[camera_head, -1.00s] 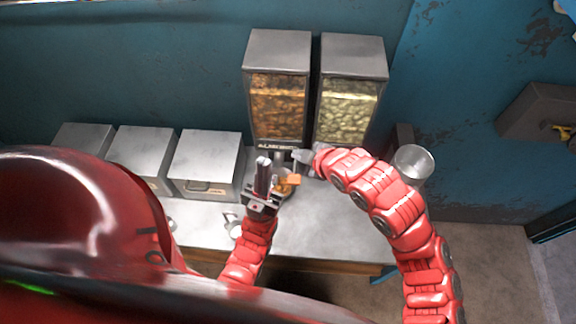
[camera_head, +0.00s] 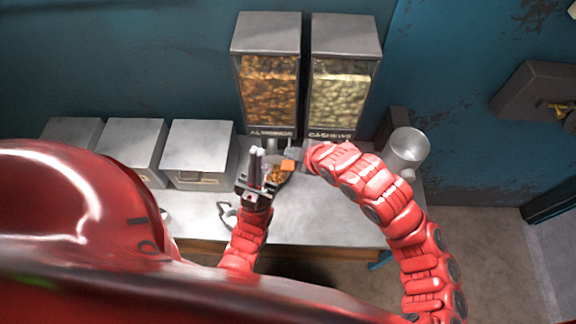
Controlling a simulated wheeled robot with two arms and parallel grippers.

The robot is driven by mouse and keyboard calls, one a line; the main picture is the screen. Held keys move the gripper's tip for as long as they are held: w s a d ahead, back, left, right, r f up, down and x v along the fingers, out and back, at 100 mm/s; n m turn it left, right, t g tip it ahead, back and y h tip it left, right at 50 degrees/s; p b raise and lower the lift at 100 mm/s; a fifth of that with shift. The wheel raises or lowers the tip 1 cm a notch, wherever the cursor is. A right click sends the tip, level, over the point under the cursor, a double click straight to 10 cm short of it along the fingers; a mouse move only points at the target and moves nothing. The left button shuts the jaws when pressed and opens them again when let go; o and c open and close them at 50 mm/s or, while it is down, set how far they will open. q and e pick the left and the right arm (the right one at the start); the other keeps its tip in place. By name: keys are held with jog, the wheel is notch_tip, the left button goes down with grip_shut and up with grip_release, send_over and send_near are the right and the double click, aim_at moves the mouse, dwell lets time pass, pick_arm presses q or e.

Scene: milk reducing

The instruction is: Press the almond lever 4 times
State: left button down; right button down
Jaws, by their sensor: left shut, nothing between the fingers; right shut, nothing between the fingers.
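The almond dispenser (camera_head: 268,92) is the left of two tall bins, with a label reading almonds and brown nuts inside. A small orange tab (camera_head: 289,165), which looks like its lever, shows below the label. My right gripper (camera_head: 297,159) is shut beside this tab; whether they touch I cannot tell. My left gripper (camera_head: 255,160) is shut and upright, empty, in front of and left of the dispenser outlet. A bowl with almonds (camera_head: 277,175) sits under the outlet, partly hidden by my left gripper.
The cashew dispenser (camera_head: 344,95) stands right of the almond one. Several metal boxes (camera_head: 199,150) line the counter at the left. A metal cup (camera_head: 407,150) is at the right, close to my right arm.

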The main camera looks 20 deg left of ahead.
aim_at(289, 165)
notch_tip(289, 165, down, 4)
jog(key=b, duration=0.2)
jog(key=shift+b, duration=0.35)
jog(key=shift+f, duration=0.1)
dwell(1.6)
jog(key=shift+f+b, duration=0.3)
jog(key=shift+b, duration=0.35)
jog(key=shift+f+b, duration=1.3)
jog(key=shift+b, duration=0.15)
dwell(0.9)
jog(key=shift+r, duration=0.1)
dwell(0.4)
jog(key=shift+r+p, duration=0.4)
jog(key=shift+r, duration=1.2)
